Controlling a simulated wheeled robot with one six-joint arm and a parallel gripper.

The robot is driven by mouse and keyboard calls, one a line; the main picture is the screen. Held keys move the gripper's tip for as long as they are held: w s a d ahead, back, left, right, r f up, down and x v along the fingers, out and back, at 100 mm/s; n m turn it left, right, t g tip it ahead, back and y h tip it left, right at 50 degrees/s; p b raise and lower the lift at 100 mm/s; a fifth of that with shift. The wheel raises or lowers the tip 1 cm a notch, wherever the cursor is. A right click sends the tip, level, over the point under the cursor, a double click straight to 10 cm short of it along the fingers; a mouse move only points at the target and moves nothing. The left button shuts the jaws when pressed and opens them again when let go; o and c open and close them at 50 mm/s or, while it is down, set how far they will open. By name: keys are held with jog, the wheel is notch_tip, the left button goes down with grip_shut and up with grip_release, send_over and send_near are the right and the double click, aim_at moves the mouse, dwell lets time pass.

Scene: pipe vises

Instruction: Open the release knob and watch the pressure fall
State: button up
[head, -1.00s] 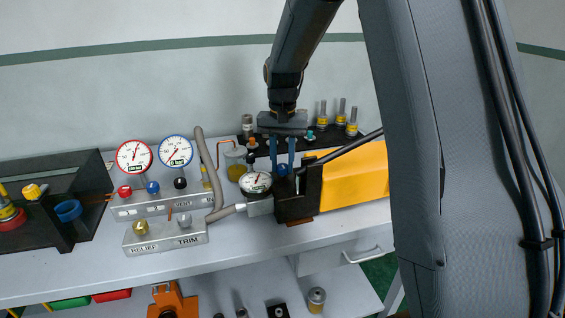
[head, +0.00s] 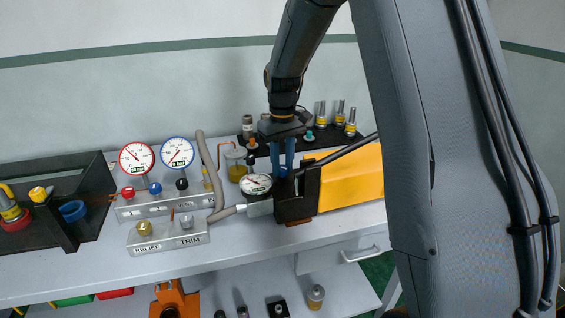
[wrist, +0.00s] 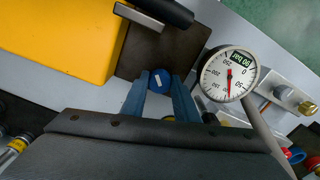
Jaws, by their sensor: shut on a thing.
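The blue release knob (head: 283,172) sits on top of the black pump block (head: 291,208). In the wrist view its round blue cap (wrist: 160,80) bears a short white mark. My gripper (wrist: 160,88) is shut on the knob from above; its blue fingers (head: 282,155) flank it. A white pump gauge (head: 256,185) stands beside the block; in the wrist view its dial (wrist: 227,73) is turned over, with a red needle pointing downward. On the bench panel are a red-rimmed gauge (head: 136,158) and a blue-rimmed gauge (head: 178,153). Their scales are too small to read.
The yellow pump body (head: 351,174) lies right of the block, with a black lever (head: 340,150) above it. A hose (head: 211,165) runs to the gauge panel. A rack of metal pegs (head: 340,118) stands behind. The front bench strip is clear.

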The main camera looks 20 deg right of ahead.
aim_at(283, 167)
jog(key=n, duration=0.4)
jog(key=shift+w+r+n+p, duration=0.1)
jog(key=shift+n+p, duration=0.2)
jog(key=shift+p, duration=0.1)
jog(key=shift+n, duration=1.6)
jog(key=shift+w, duration=0.1)
jog(key=o, duration=1.1)
jog(key=shift+c, duration=0.2)
jog(key=shift+r+b, duration=0.85)
jog(key=shift+r, duration=3)
